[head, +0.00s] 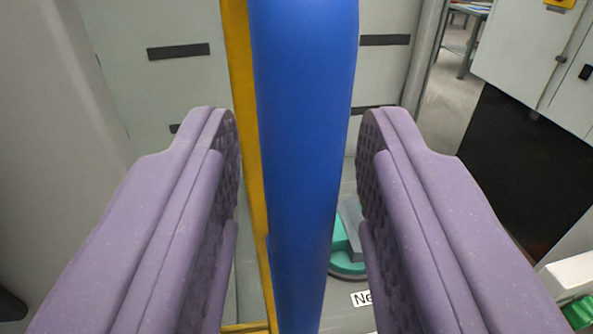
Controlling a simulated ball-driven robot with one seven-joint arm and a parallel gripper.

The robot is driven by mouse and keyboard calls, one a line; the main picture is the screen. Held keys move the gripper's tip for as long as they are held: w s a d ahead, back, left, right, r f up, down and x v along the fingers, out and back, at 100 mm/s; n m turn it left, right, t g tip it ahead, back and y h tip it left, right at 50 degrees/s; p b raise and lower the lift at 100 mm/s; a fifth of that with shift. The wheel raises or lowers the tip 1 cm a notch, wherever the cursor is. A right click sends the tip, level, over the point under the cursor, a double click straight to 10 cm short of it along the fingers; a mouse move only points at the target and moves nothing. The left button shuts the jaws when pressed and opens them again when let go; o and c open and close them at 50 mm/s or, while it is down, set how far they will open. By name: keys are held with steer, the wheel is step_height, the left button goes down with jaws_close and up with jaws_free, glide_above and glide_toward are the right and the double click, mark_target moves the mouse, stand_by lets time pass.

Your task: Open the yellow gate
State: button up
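A yellow gate edge (238,62) runs upright down the middle of the head view, with a yellow strip along the bottom. A thick blue vertical bar (303,130) stands close in front of it, apparently the gate's handle. My gripper (300,150) is open, with one purple finger on each side of the blue bar. The left finger is close to the yellow edge and bar in the picture; a gap shows between the bar and the right finger. I cannot tell whether either finger touches it. The bar's top is out of view.
Behind the bar is a grey panel (172,85) with dark slots. Low behind it is a green and grey part (346,245) near a white label (363,298). At right are a light cabinet (535,55) and a black panel (525,160).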

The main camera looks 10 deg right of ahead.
steer(key=shift+s, duration=0.1)
steer(key=s+p, duration=0.1)
steer(key=s, duration=0.6)
steer(key=shift+s+a+p, duration=0.3)
steer(key=shift+a, duration=0.1)
